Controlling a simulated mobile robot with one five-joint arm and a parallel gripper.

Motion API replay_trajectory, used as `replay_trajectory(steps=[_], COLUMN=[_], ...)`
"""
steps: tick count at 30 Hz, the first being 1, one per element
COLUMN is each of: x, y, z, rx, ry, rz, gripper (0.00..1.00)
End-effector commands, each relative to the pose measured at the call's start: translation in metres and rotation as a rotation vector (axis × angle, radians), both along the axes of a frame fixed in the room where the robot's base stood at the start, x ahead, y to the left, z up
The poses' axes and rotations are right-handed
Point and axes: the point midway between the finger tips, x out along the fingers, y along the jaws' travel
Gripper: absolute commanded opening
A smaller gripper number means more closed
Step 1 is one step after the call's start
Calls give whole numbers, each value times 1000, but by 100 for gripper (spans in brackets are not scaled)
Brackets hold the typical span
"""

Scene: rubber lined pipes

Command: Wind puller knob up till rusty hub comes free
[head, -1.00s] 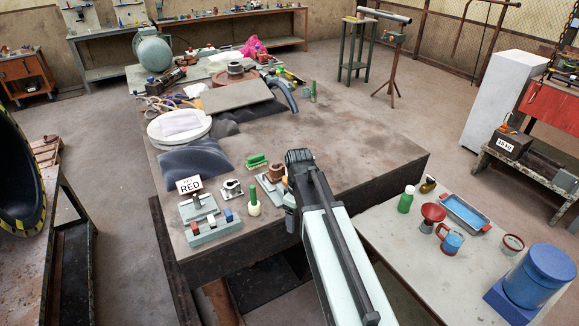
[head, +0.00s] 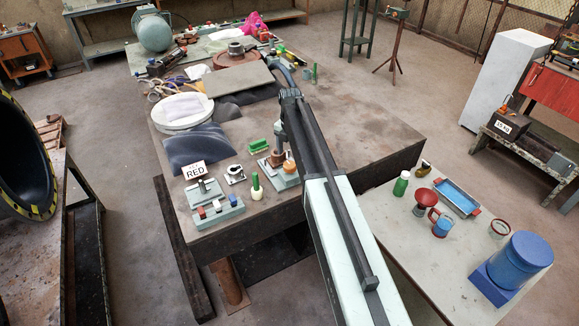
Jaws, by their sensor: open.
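A small rusty-brown hub (head: 277,158) stands on a pale grey base plate (head: 284,182) near the front edge of the big workbench. A small orange rounded piece (head: 290,166) shows right beside it and looks like the puller knob. My arm reaches from the lower right over the bench. My gripper (head: 280,140) hangs down from the arm's end, just above and behind the hub as seen here. Its fingers are small and partly hidden by my arm, and I cannot tell whether they touch anything.
The bench (head: 360,135) to the right is bare.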

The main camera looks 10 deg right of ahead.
Motion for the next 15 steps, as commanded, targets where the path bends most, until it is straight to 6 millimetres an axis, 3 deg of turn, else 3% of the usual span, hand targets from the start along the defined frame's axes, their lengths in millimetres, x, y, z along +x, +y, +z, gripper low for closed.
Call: replay_trajectory(steps=[1,6,15], x=[0,0,0], y=[0,0,-1], z=[-19,-47,-51], rx=[0,0,0], ry=[0,0,0], rz=[-1,-1,-2], gripper=[72,72,72])
